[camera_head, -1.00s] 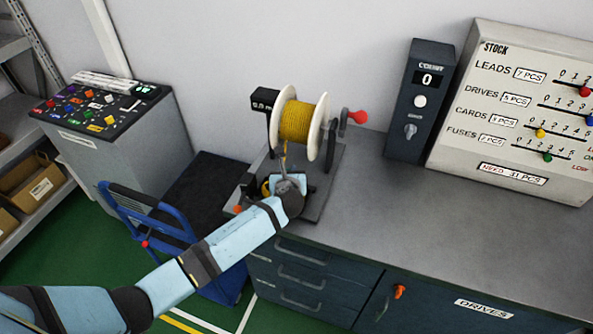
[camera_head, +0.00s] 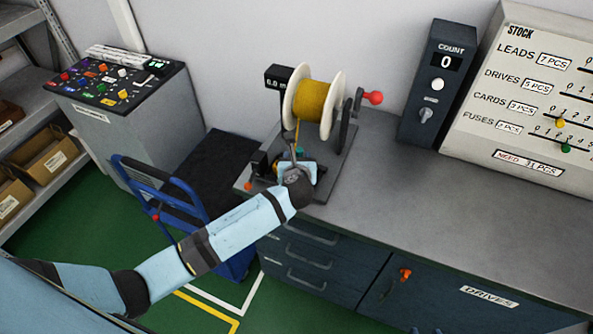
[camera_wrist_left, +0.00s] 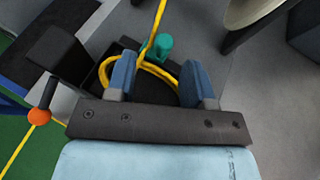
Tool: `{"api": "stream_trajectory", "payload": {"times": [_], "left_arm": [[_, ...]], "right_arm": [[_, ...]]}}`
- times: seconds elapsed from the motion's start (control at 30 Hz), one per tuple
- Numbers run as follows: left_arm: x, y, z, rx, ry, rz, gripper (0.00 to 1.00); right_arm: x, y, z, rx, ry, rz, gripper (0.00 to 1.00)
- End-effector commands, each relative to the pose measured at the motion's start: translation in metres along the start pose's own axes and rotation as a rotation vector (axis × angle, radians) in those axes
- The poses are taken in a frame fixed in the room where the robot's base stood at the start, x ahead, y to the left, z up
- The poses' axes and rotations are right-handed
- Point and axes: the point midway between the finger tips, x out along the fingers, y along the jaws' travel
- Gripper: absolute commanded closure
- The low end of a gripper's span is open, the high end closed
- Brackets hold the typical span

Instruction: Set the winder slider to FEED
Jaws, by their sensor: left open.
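The winder stands on the bench's left end, with a dark base (camera_head: 322,186) and a spool of yellow wire (camera_head: 316,98). An orange knob (camera_head: 248,186) on a dark stem is at its left front and shows left of my gripper in the left wrist view (camera_wrist_left: 39,116). A teal knob (camera_wrist_left: 158,46) stands just beyond my fingertips. I cannot tell which knob is the slider's, and no FEED mark is readable. My left gripper (camera_wrist_left: 160,78) is open over a dark tray with a loop of yellow wire (camera_wrist_left: 148,72); nothing is gripped. My right gripper is out of view.
A red-knobbed crank (camera_head: 373,98) sticks out right of the spool. A count box (camera_head: 436,85) reading 0 and a stock board (camera_head: 520,90) stand behind on the bench (camera_head: 420,190). A blue trolley (camera_head: 170,190) is left of it. The bench front is clear.

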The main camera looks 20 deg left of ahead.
Motion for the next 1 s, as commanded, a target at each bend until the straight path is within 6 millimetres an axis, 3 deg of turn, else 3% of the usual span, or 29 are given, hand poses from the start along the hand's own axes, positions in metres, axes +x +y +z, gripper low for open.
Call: {"api": "stream_trajectory", "payload": {"times": [0.2, 0.4, 1.0], "left_arm": [[-0.050, 0.001, -0.002, -0.001, 0.000, -0.001, 0.52], [-0.078, 0.001, -0.001, 0.000, 0.001, 0.001, 0.52], [-0.086, 0.002, 0.000, 0.000, 0.001, 0.002, 0.52]], "right_arm": [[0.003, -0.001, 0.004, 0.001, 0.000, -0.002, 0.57], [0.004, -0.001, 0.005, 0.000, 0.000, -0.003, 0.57], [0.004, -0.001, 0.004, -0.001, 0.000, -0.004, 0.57]]}}
